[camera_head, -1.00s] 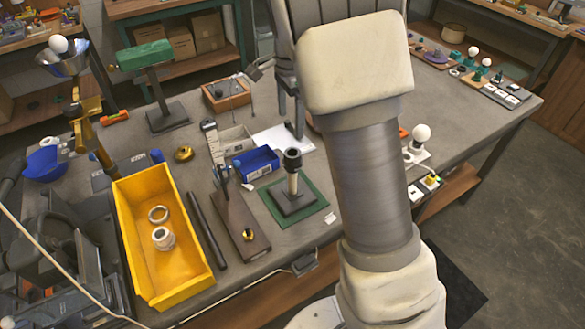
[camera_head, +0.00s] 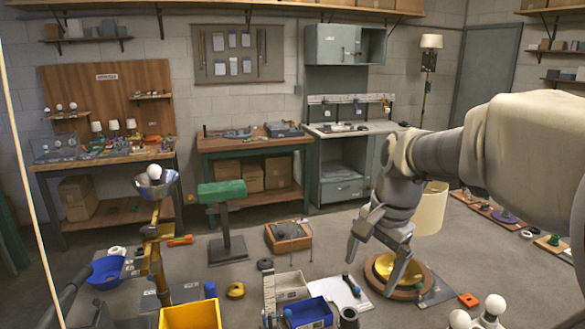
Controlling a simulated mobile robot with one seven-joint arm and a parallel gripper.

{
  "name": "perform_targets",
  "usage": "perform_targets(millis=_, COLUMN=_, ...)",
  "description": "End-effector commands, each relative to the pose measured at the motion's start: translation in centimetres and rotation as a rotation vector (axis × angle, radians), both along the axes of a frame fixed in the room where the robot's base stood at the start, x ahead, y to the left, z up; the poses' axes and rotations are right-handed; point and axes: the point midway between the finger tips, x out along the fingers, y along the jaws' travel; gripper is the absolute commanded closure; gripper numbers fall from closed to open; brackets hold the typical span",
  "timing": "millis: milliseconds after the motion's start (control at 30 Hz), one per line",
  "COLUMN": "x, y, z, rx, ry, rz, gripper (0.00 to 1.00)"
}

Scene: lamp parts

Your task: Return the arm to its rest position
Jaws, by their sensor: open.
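My arm enters from the right edge, bends at the wrist and points down.
A yellow bin (camera_head: 190,318), blue bin (camera_head: 309,313) and white bulbs (camera_head: 494,304) stand at the near edge. A green-topped stand (camera_head: 228,222) and a bulb in a metal cup (camera_head: 155,174) rise at left.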

Motion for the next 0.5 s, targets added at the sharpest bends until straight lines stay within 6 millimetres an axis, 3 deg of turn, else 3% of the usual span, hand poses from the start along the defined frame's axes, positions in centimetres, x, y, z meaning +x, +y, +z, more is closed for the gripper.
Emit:
perform_targets(millis=200, x=-5.8, y=0.0, z=2.1, rx=-0.043, ry=-0.129, rz=0.252, gripper=0.00)
perform_targets(millis=500, x=-13.2, y=0.3, z=2.2, rx=-0.201, ry=-0.284, rz=0.598, gripper=0.00)
